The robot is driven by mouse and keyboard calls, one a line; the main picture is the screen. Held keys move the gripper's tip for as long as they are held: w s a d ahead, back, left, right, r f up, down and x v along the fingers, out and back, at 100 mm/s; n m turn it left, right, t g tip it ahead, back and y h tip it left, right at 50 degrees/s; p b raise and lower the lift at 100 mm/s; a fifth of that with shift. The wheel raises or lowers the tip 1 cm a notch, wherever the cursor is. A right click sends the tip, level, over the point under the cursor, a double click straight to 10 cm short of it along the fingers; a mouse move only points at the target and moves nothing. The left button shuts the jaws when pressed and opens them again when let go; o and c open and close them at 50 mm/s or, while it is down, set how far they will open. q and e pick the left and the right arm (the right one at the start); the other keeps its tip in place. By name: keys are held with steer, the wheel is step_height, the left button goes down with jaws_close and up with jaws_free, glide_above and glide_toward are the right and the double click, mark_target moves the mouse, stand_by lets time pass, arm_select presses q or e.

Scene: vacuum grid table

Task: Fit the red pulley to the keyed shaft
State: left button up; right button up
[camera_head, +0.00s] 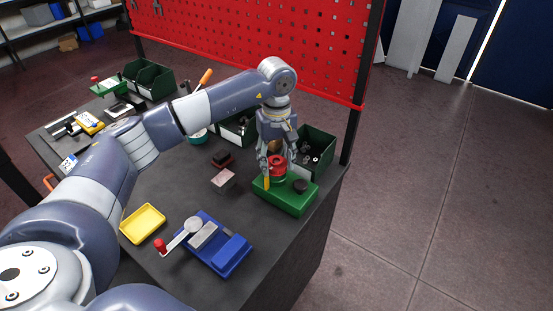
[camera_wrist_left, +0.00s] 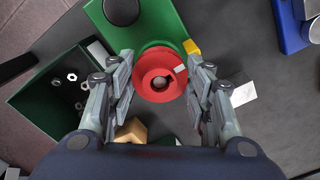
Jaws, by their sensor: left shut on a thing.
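The red pulley (camera_head: 277,163) is at the left gripper's fingertips, over the green base block (camera_head: 283,199). In the left wrist view the red pulley (camera_wrist_left: 160,75) is round with a central hole and a small pale mark on its face. My left gripper (camera_head: 277,165) points down and is shut on the pulley; its fingers (camera_wrist_left: 160,88) lie on both sides of it. A grey round end shows in the pulley's hole, apparently the keyed shaft (camera_wrist_left: 164,82). How far the pulley sits on it cannot be told. My right gripper is not in view.
A dark green bin (camera_head: 316,152) with small metal parts stands just behind the base block. A blue fixture with a red-knobbed crank (camera_head: 228,252) and a yellow tray (camera_head: 143,223) are nearer. The table's right edge is close to the block.

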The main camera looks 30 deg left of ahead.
arm_select(q)
steer(key=shift+f, duration=0.1)
steer(key=o, duration=1.2)
step_height(320, 180, up, 12)
